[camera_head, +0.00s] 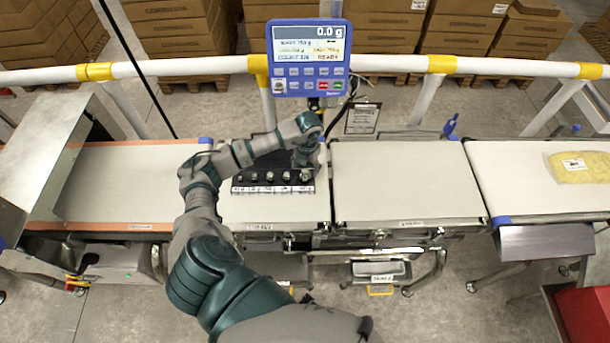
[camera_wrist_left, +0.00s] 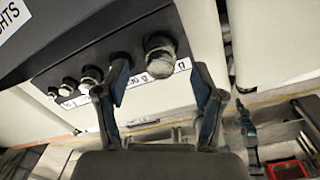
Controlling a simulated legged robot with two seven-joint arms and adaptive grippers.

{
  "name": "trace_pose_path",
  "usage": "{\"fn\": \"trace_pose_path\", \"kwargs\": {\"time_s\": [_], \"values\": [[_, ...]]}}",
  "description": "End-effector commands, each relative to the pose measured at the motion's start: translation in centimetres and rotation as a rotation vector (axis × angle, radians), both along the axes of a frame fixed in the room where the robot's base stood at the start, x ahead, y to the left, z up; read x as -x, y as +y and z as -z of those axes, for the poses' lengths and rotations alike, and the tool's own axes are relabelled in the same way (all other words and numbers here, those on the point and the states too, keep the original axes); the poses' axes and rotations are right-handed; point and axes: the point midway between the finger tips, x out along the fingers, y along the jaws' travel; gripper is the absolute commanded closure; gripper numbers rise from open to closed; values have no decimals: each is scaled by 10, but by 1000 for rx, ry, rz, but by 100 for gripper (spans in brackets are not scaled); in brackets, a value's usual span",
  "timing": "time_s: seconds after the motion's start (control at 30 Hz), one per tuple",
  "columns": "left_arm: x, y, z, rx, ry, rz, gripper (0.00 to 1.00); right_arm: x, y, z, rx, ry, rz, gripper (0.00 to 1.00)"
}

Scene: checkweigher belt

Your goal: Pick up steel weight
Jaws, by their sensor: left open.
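Several steel weights stand in a row in a black weight holder (camera_head: 240,189), on the belt section left of centre. In the left wrist view the largest steel weight (camera_wrist_left: 160,56), a knobbed cylinder, is at the right end of the row. It also shows in the head view (camera_head: 304,177). My left gripper (camera_wrist_left: 158,82) is open and empty, with its two fingers either side of the line to the largest weight; I cannot tell whether they touch it. In the head view this gripper (camera_head: 305,160) is over the right end of the holder. My right gripper is not in view.
A blue display (camera_head: 310,58) reading 0.0 g stands behind the belt. A bare weighing belt (camera_head: 400,180) lies to the right, then a belt with a yellow bag (camera_head: 580,167). A white and yellow rail (camera_head: 180,68) runs behind. The left belt (camera_head: 120,180) is clear.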

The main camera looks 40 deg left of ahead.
Motion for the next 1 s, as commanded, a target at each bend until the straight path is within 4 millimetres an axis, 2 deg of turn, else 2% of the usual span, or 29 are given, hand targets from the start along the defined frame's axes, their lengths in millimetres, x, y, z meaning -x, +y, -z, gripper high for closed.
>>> {"fn": "trace_pose_path", "kwargs": {"time_s": [0.1, 0.23, 0.37, 0.5, 0.53, 0.57, 0.8, 1.0], "values": [[3, 0, 19, 1, 6, -1, 32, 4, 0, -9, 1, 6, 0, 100], [2, 1, 36, 1, 4, 0, 32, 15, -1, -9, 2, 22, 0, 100], [2, 1, 41, 0, 1, 0, 32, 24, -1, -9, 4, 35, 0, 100], [2, 1, 41, 0, 1, 0, 32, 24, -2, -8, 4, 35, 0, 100], [2, 1, 41, 0, 1, 0, 34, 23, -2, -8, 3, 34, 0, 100], [2, 1, 41, 0, 1, 0, 42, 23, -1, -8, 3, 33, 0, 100], [2, 1, 41, 0, 1, 0, 100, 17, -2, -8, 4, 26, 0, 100], [1, 1, 40, 0, 0, 0, 100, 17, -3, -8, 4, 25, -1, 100]]}}
